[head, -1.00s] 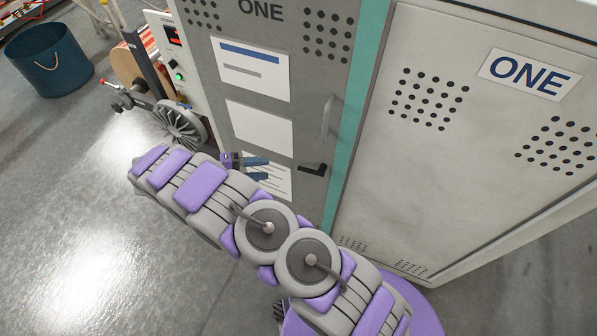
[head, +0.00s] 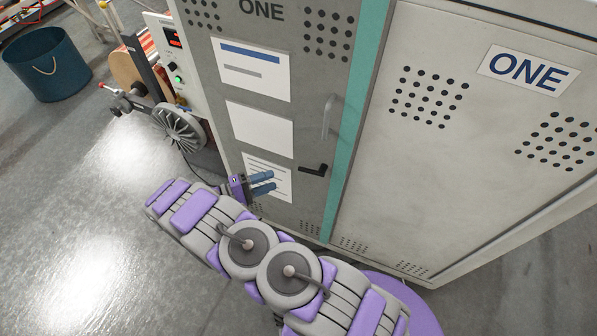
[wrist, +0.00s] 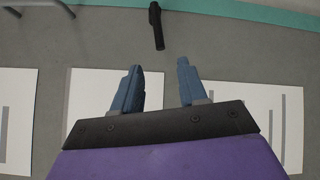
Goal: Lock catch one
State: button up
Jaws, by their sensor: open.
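The catch (head: 313,170) is a small black lever on the grey door of cabinet ONE, below a grey pull handle (head: 328,116) and beside the teal strip. In the head view it lies roughly sideways, slightly tilted. My gripper (head: 263,182) is open and empty in front of the lowest white sheet, to the left of the catch and a little lower. In the wrist view the catch (wrist: 156,26) shows beyond my two blue fingertips (wrist: 160,66), between their lines and apart from them. The grey handle also shows there at the upper left (wrist: 40,8).
White paper sheets (head: 259,129) are fixed to the door (head: 225,110). A second cabinet panel marked ONE (head: 440,180) stands to the right. At the left are a control panel (head: 176,66), a grey spoked wheel (head: 179,128) and a blue bucket (head: 47,65). Floor at lower left is clear.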

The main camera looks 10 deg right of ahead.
jog(key=w+d+b, duration=0.1)
jog(key=d, duration=1)
jog(key=shift+w+b, duration=0.35)
jog(key=shift+w, duration=0.05)
jog(key=shift+f, duration=0.1)
jog(key=shift+a, duration=0.1)
grip_shut()
